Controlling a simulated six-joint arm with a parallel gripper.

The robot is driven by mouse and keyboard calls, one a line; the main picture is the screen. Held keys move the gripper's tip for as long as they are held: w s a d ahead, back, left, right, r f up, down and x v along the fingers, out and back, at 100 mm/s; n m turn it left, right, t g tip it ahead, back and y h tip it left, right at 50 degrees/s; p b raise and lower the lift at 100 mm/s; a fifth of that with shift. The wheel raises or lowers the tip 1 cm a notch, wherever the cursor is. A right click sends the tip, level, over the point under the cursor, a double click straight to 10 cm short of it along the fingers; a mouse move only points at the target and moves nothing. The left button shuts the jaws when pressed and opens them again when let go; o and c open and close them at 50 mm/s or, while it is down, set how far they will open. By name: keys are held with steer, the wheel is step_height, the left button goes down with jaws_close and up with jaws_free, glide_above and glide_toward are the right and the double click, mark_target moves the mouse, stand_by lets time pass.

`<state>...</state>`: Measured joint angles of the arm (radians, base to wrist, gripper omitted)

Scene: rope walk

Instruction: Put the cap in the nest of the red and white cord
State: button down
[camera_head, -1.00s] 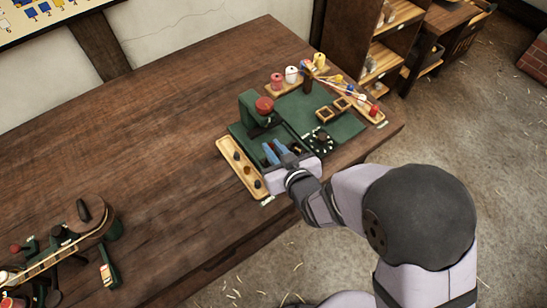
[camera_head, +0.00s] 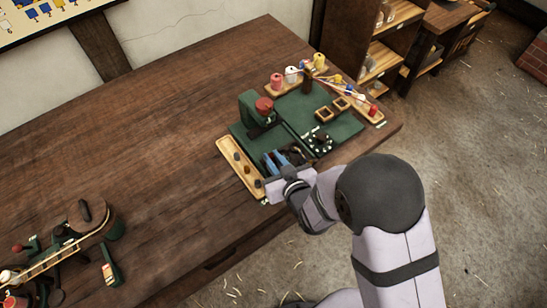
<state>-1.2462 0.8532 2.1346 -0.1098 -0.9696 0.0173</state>
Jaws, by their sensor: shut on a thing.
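My gripper (camera_head: 276,161) has blue fingers and is low over the front of the green board, just right of the wooden tray. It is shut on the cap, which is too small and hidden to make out. Thin red, white and yellow cords (camera_head: 335,83) run from a dark post (camera_head: 308,77) to bobbins on a wooden strip at the right. Two square wooden frames (camera_head: 323,114) (camera_head: 341,103) and a round black piece with pale dots (camera_head: 320,142) sit on the green board (camera_head: 349,127). I cannot tell which place is the red and white cord's nest.
A wooden tray (camera_head: 226,151) with several small dark pieces lies left of my gripper. A green stand with a red knob (camera_head: 264,104) rises behind it. Spools (camera_head: 291,74) stand at the back. Another device (camera_head: 75,237) is far left; the table between is clear.

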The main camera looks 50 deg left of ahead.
steer(key=shift+f+b, duration=0.45)
steer(key=shift+f, duration=0.2)
steer(key=c, duration=1.7)
jaws_free()
steer(key=shift+r, duration=0.1)
steer(key=shift+r+p, duration=0.7)
steer(key=shift+r, duration=0.15)
steer(key=shift+f+b+v, duration=0.15)
steer(key=shift+b+v, duration=0.45)
steer(key=shift+v, duration=1.2)
steer(key=shift+f+b+v, duration=0.1)
steer(key=shift+b+v, duration=0.45)
steer(key=shift+v, duration=1.3)
